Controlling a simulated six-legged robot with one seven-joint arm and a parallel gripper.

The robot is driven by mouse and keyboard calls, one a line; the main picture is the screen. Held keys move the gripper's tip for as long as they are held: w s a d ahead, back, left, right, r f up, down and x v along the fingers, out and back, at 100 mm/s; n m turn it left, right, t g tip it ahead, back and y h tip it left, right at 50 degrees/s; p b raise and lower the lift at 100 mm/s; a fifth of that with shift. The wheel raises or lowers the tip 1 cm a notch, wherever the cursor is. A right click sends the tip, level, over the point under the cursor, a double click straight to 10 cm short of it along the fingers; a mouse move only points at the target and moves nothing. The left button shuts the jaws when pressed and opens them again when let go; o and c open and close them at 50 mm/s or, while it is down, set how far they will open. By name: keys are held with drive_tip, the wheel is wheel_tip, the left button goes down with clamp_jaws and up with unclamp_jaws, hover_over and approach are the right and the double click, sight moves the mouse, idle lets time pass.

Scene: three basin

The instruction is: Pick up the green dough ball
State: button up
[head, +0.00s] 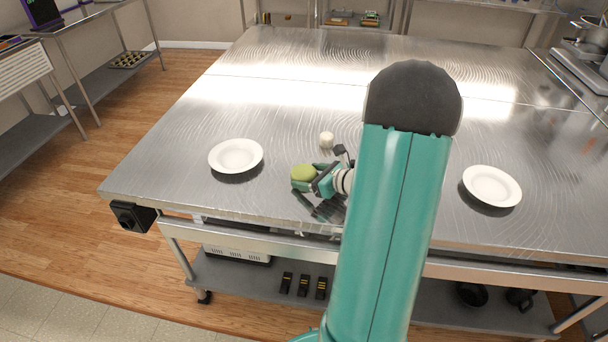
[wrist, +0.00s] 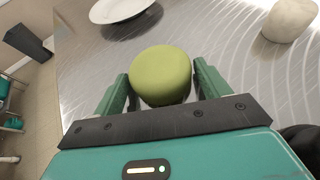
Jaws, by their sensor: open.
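The green dough ball (head: 304,172) is a squat, rounded piece on the steel table, right of the left white plate. In the wrist view the green dough ball (wrist: 161,75) lies between the two teal fingers of my gripper (wrist: 160,92), one finger on each side. My gripper (head: 305,178) is open around it, low over the table. Narrow gaps seem to show beside the ball, but whether a finger touches it I cannot tell. The ball's near lower edge is partly hidden by the gripper.
A white dough ball (head: 326,140) stands just behind my gripper, and it also shows at the wrist view's upper right (wrist: 290,20). A white plate (head: 236,156) lies to the left, another plate (head: 491,187) to the right. The table's (head: 290,60) far part is clear.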

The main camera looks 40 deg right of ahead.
drive_tip(key=c, duration=1.1)
drive_tip(key=shift+r, duration=0.15)
